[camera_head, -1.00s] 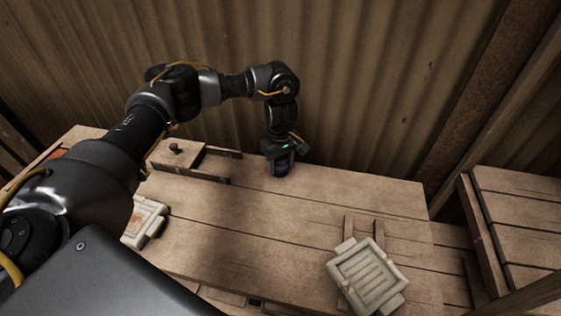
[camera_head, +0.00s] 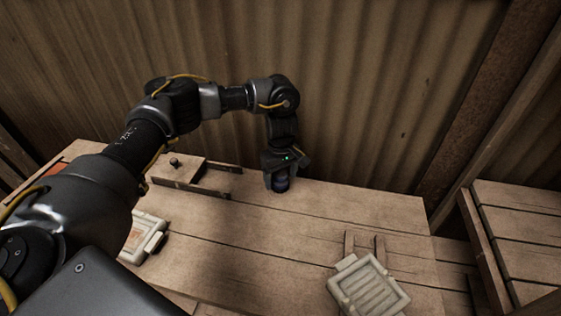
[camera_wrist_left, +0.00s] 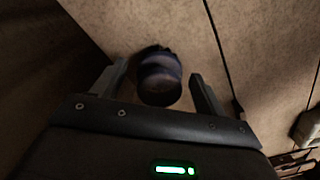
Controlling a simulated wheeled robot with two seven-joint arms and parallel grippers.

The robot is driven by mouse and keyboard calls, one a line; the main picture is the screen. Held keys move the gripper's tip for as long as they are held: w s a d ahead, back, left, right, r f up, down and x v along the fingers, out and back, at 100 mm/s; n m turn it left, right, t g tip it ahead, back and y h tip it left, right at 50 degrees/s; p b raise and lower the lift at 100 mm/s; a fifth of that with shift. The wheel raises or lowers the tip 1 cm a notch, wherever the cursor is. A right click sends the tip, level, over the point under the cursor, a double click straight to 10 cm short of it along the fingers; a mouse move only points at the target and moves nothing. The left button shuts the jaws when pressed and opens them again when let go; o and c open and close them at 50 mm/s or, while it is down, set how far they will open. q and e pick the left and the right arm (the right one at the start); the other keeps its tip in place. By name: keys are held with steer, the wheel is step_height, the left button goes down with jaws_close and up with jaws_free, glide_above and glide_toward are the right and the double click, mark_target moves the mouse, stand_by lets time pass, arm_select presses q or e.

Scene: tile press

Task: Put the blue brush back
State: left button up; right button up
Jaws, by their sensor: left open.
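The blue brush (camera_wrist_left: 160,72) stands on the wooden bench between the two open fingers of my left gripper (camera_wrist_left: 158,85) in the left wrist view, with room on each side. It looks dark and rounded with a blue band. In the head view the brush (camera_head: 280,184) shows only as a small dark blue shape under my left gripper (camera_head: 281,187), near the bench's back edge. The gripper points down and is open. Most of the brush is hidden by the gripper there. My right gripper is not in view.
The wooden bench (camera_head: 240,240) has free room in its middle. A wooden box-like fixture (camera_head: 185,172) with a knob is left of the gripper. A pale mould (camera_head: 368,288) lies front right, another tile-like piece (camera_head: 143,238) at left. A corrugated wall (camera_head: 350,90) stands close behind.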

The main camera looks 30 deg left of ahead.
mark_target(281, 173)
arm_select(q)
step_height(281, 173, up, 11)
stand_by(0.3)
stand_by(0.4)
